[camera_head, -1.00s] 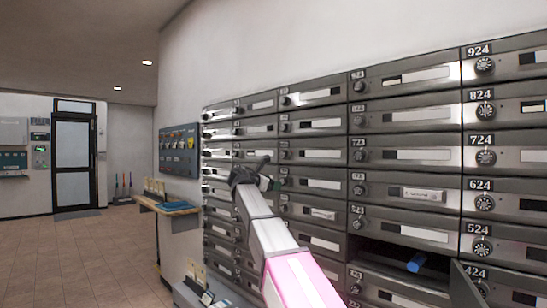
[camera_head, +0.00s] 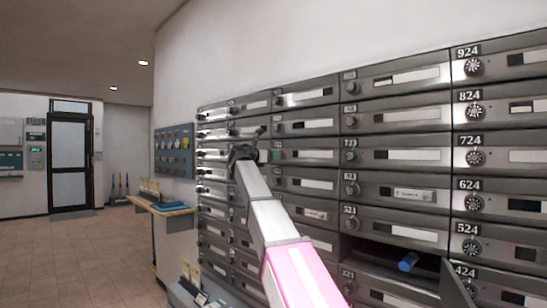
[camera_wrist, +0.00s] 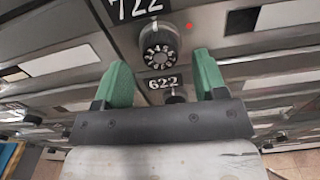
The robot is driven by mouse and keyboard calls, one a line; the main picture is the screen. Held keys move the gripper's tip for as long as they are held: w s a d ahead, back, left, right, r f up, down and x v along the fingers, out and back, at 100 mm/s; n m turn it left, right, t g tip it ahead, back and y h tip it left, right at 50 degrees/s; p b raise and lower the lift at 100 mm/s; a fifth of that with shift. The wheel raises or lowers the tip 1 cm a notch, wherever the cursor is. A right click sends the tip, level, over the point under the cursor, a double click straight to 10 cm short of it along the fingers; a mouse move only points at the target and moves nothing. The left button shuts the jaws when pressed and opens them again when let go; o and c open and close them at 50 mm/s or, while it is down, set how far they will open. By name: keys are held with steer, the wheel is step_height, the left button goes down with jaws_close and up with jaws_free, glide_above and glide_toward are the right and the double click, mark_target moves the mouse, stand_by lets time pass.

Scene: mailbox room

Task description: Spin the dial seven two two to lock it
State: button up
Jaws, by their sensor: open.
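The round dial of mailbox 722 (camera_wrist: 160,46) is black with a white-numbered face and sits on the grey metal door under its large label. In the wrist view it lies ahead of my gripper (camera_wrist: 163,72), between the lines of the two green fingers. The fingers are apart, with nothing between them and no visible contact with the dial. In the head view my gripper (camera_head: 268,144) is raised against the second column of mailboxes. It hides dial 722 there. The exact number the dial points to is too small to read surely.
Dial 622 (camera_wrist: 175,97) shows lower, beyond the gap between the fingers. In the head view, an open mailbox holds a blue cylinder (camera_head: 408,262), with its door (camera_head: 456,283) swung out at right. A wooden shelf (camera_head: 160,205) juts from the wall at left.

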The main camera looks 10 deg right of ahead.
steer(key=shift+x, duration=1)
steer(key=c, duration=0.9)
steer(key=shift+m, duration=0.3)
